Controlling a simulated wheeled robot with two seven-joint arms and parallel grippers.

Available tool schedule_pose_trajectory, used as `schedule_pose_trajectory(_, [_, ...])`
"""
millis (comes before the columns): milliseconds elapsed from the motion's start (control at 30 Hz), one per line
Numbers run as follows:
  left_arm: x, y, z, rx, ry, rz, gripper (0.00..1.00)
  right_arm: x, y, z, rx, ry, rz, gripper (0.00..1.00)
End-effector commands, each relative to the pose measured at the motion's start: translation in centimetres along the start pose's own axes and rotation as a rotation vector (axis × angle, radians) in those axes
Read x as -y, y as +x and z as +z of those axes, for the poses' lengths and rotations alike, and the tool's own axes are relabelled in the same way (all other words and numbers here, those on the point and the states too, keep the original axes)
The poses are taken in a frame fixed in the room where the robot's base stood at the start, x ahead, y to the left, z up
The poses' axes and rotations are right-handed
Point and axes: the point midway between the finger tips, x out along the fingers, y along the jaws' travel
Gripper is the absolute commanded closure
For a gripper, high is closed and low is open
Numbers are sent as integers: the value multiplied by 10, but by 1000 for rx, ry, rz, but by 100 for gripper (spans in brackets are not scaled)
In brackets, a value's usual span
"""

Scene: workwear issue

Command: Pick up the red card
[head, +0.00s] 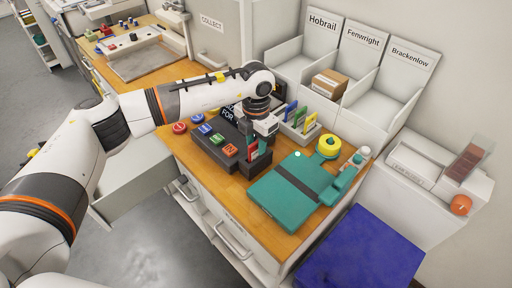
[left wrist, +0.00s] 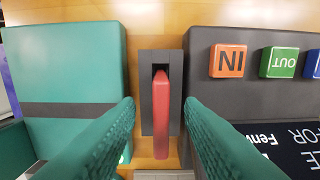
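The red card (left wrist: 161,105) stands upright in the slot of a small dark holder (left wrist: 146,68). In the head view the red card (head: 253,152) shows partly, just below my left gripper (head: 262,143). In the left wrist view my left gripper (left wrist: 160,125) is open, with one green finger on each side of the card. A gap shows between the card and each finger. My right gripper is in neither view.
A dark button console (head: 213,146) stands left of the holder. A rack (head: 298,131) with blue, green and yellow cards is behind.

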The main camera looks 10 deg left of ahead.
Motion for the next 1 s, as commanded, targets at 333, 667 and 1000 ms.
schedule_pose_trajectory(333, [0,24,0,-2,1,0,65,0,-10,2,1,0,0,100])
schedule_pose_trajectory(667, [0,23,0,-1,1,0,100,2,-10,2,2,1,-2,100])
schedule_pose_trajectory(1000, [0,21,-1,-2,0,0,100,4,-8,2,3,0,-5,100])
